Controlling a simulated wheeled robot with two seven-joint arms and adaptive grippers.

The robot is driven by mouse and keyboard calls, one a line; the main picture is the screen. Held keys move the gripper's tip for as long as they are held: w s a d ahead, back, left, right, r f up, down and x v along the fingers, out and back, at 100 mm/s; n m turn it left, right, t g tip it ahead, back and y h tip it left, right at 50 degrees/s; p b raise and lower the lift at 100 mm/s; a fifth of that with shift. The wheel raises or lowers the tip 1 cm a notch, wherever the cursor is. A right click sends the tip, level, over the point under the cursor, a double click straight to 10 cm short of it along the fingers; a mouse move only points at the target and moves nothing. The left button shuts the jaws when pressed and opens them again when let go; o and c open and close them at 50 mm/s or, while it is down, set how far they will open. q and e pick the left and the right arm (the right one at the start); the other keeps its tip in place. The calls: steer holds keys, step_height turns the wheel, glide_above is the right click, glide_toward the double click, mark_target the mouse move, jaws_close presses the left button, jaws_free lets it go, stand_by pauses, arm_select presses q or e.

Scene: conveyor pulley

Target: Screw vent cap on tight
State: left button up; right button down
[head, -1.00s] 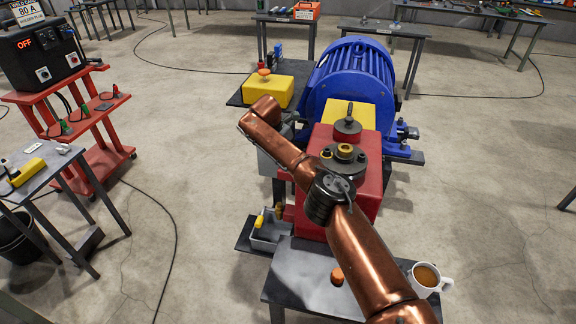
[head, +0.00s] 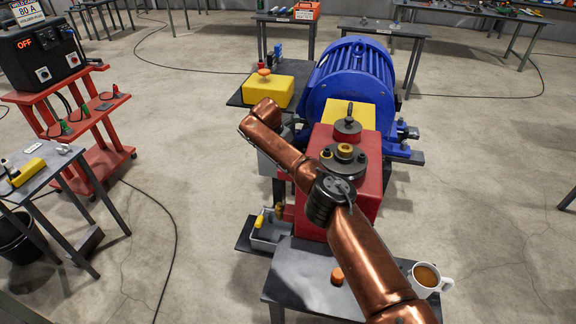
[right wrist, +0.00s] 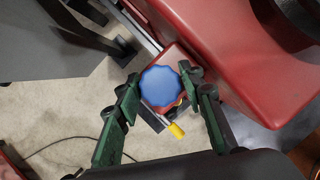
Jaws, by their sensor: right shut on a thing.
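A blue cap with a scalloped edge (right wrist: 160,85), which looks like the vent cap, sits between the green fingers of my right gripper (right wrist: 161,80) in the right wrist view. The fingers are shut on its sides. The cap is at the end of a red housing part (right wrist: 172,57); whether it is fully seated cannot be seen. In the head view my copper right arm crosses the red gearbox (head: 368,190), and the gripper and cap are hidden. My left gripper is not in view.
A blue motor (head: 350,75) stands behind the gearbox. A grey table (head: 305,285) with an orange knob (head: 337,276) and a coffee mug (head: 426,277) is in front. A yellow-handled tool (right wrist: 176,130) lies near the cap. A red cart (head: 95,160) stands left.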

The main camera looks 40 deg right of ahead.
steer(key=c, duration=1.2)
jaws_free()
steer(key=shift+v, duration=3.55)
steer(key=shift+f, duration=0.1)
